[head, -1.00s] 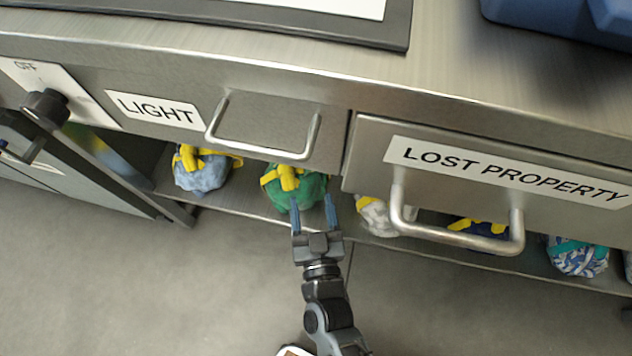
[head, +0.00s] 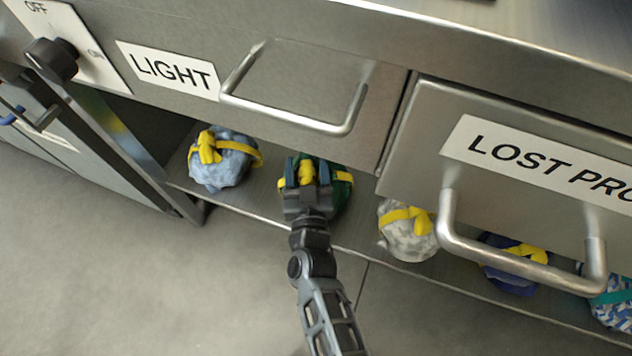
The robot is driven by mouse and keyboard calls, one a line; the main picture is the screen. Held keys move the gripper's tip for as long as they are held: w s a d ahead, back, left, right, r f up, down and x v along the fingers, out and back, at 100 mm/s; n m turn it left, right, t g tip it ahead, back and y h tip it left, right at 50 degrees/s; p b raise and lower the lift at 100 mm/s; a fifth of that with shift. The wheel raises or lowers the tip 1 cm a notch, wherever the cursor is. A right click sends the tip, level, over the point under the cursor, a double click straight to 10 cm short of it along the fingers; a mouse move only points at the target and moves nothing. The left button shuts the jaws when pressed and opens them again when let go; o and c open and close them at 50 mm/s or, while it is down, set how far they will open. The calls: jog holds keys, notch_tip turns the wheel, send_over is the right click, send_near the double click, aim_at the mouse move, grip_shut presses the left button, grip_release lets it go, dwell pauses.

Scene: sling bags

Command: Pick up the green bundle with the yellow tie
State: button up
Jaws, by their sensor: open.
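The green bundle with the yellow tie (head: 340,190) sits on the low shelf under the drawers, near the middle of the head view. My gripper (head: 307,174) is open, with its blue-tipped fingers on either side of the yellow knot. The gripper body covers the lower left part of the bundle, and whether the fingers touch it I cannot tell.
A light blue bundle (head: 222,160) stands to the left, a whitish-grey one (head: 408,232) to the right, a dark blue one (head: 514,266) beyond it. The LIGHT drawer handle (head: 295,100) and LOST PROPERTY handle (head: 520,250) jut out above the shelf (head: 255,208).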

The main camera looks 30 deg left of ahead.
jog(key=shift+c, duration=0.2)
grip_shut()
dwell(0.5)
jog(key=shift+w+r, duration=0.1)
